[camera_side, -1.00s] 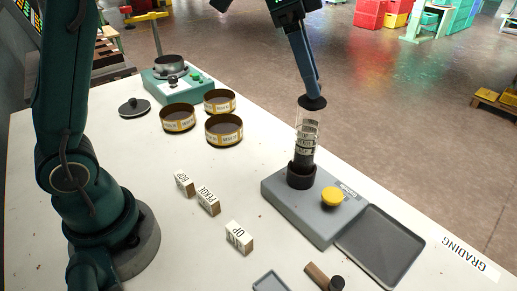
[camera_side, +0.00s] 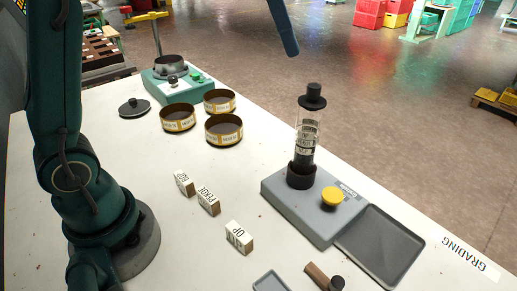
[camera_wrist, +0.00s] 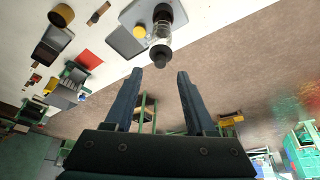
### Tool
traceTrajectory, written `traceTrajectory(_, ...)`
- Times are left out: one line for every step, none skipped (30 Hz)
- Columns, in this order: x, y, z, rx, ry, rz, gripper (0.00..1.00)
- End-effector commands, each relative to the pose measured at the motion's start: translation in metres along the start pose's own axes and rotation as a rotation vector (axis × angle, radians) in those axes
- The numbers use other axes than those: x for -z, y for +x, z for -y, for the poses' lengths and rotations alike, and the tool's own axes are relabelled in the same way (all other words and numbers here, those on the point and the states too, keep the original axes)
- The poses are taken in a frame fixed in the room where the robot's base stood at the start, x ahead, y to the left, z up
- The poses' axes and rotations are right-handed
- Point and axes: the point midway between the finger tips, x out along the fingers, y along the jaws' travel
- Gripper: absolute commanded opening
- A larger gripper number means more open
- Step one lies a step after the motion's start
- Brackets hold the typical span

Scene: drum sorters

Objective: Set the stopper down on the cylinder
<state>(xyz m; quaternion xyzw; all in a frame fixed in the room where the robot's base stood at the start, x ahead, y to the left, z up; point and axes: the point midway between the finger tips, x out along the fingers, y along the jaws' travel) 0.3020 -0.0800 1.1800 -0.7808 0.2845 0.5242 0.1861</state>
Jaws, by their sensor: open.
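The black stopper (camera_side: 312,97) sits upright on the top of the clear cylinder (camera_side: 307,130). The cylinder stands in a dark collar on the grey machine base (camera_side: 290,212) and holds a stack of dark labelled pieces. In the wrist view the stopper (camera_wrist: 160,56) shows on the cylinder's end, beyond my fingertips. My gripper (camera_wrist: 158,74) is open and empty, with its two fingers apart. In the side view only a finger of it (camera_side: 284,28) shows at the top edge, above and left of the stopper and clear of it.
A yellow button (camera_side: 332,197) is on the machine base, and a grey tray (camera_side: 380,248) adjoins it. Three round sieves (camera_side: 224,130) and a dark lid (camera_side: 134,107) lie to the left. Labelled blocks (camera_side: 239,237) stand in front. The table between sieves and machine is clear.

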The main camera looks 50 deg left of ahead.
Motion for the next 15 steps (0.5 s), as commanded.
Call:
traceTrajectory(-0.008,-0.002,-0.005,0.018,-0.045,-0.001,0.55)
traceTrajectory(-0.013,-0.001,-0.007,0.031,-0.076,-0.002,0.55)
traceTrajectory(-0.019,-0.001,-0.009,0.049,-0.116,-0.004,0.55)
traceTrajectory(-0.025,0.0,-0.012,0.062,-0.145,-0.006,0.55)
traceTrajectory(-0.03,0.001,-0.014,0.075,-0.173,-0.008,0.55)
traceTrajectory(-0.038,0.004,-0.016,0.092,-0.211,-0.011,0.55)
traceTrajectory(-0.044,0.005,-0.019,0.104,-0.238,-0.013,0.55)
traceTrajectory(-0.051,0.007,-0.021,0.118,-0.265,-0.016,0.55)
traceTrajectory(-0.06,0.011,-0.024,0.135,-0.299,-0.021,0.55)
traceTrajectory(-0.067,0.013,-0.026,0.147,-0.325,-0.024,0.55)
traceTrajectory(-0.074,0.017,-0.029,0.161,-0.349,-0.027,0.55)
traceTrajectory(-0.084,0.021,-0.032,0.176,-0.381,-0.032,0.55)
traceTrajectory(-0.092,0.025,-0.035,0.189,-0.405,-0.036,0.55)
traceTrajectory(-0.1,0.029,-0.037,0.201,-0.428,-0.041,0.55)
traceTrajectory(-0.111,0.034,-0.04,0.216,-0.458,-0.047,0.55)
